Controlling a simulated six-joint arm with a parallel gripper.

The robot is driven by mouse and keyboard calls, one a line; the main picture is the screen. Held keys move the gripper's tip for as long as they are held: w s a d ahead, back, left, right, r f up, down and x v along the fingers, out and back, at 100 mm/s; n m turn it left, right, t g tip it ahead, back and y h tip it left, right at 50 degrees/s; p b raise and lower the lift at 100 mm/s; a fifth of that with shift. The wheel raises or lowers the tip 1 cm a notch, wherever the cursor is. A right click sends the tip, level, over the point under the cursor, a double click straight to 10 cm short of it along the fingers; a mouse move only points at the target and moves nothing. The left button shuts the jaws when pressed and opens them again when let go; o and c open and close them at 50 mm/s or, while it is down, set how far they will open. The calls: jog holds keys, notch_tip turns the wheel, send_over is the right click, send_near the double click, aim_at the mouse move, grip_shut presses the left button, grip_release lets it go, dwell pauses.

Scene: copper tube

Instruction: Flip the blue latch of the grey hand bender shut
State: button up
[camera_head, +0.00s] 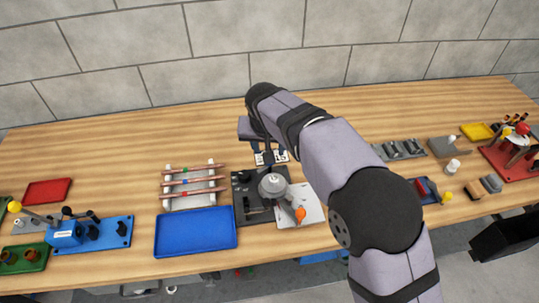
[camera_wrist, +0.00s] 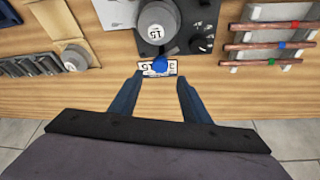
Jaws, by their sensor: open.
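The grey hand bender (camera_head: 273,186) stands on a dark plate in the middle of the table. In the wrist view its round grey die (camera_wrist: 155,35) is marked 15. A small blue piece (camera_wrist: 160,66), seemingly the latch, shows at the die's near edge, over a white label. Whether it is open or shut I cannot tell. My gripper (camera_wrist: 160,79) is open and empty, its two dark blue fingers spread just short of the blue piece, one on each side. In the head view my arm partly hides the gripper.
A rack with copper tubes (camera_head: 192,185) stands left of the bender, above a blue tray (camera_head: 195,232). An orange-tipped handle (camera_head: 300,214) lies over a white plate. A blue bender fixture (camera_head: 85,234) is at far left. Grey blocks (camera_head: 400,149) stand at right.

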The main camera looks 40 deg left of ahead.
jog(key=shift+p+x, duration=1.55)
jog(key=shift+x, duration=2.1)
jog(key=shift+s, duration=0.1)
jog(key=shift+c, duration=0.6)
jog(key=c, duration=0.9)
